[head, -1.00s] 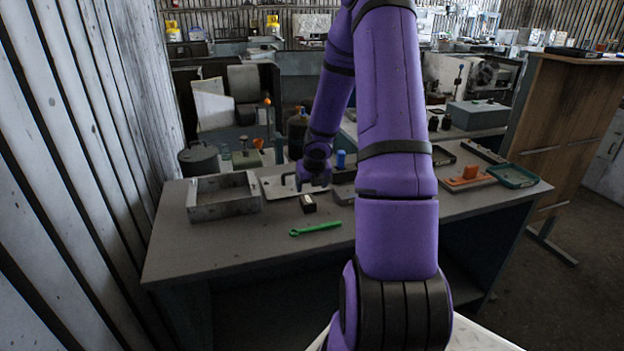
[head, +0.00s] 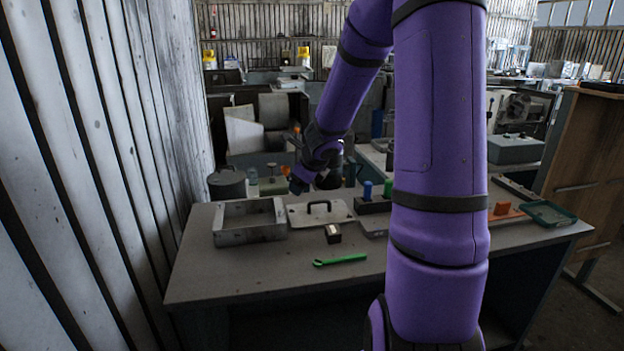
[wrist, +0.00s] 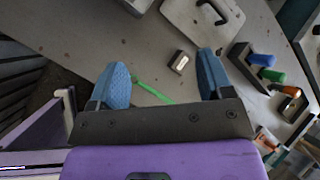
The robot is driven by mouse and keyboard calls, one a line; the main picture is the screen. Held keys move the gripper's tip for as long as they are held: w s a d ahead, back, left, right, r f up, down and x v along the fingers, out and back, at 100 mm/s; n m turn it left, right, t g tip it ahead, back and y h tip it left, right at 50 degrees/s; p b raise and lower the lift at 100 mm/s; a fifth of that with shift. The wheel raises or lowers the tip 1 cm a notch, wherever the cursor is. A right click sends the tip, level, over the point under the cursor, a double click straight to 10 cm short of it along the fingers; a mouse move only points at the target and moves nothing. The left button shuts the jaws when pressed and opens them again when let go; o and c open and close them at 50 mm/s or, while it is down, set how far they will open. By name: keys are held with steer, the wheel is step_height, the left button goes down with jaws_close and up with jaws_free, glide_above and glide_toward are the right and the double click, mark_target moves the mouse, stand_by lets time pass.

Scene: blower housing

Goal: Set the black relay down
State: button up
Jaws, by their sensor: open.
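The black relay (head: 332,233) is a small dark block with a pale top face. It rests on the grey bench top, in front of the white plate with a black handle (head: 320,212). In the wrist view the relay (wrist: 180,62) lies on the bench, seen between my fingers but nearer the right one. My gripper (wrist: 162,68) has its two blue fingers spread wide with nothing held between them. In the head view my gripper (head: 299,184) hangs above the back of the bench, clear of the relay; its fingers are hard to make out there.
A green wrench (head: 340,260) lies in front of the relay. An open grey metal box (head: 250,232) stands to the left. A dark holder with blue and green pieces (head: 374,204) stands to the right. The front left of the bench is bare.

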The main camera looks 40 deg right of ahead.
steer(key=s+a+r+n+y, duration=0.2)
steer(key=s+a+r+n, duration=0.2)
steer(key=a+r+n, duration=0.45)
steer(key=s+a+r+n+y, duration=0.2)
steer(key=s+a+r+n, duration=0.25)
steer(key=a+n, duration=0.65)
steer(key=s+a+r+n+g+h, duration=0.1)
steer(key=s+r+n, duration=0.1)
steer(key=s+n, duration=0.4)
steer(key=s+a+r+n+h, duration=0.1)
steer(key=s+n, duration=0.5)
steer(key=s, duration=0.6)
steer(key=shift+s+a+r+g, duration=0.2)
steer(key=shift+a+r+g, duration=0.2)
steer(key=shift+a+r, duration=0.25)
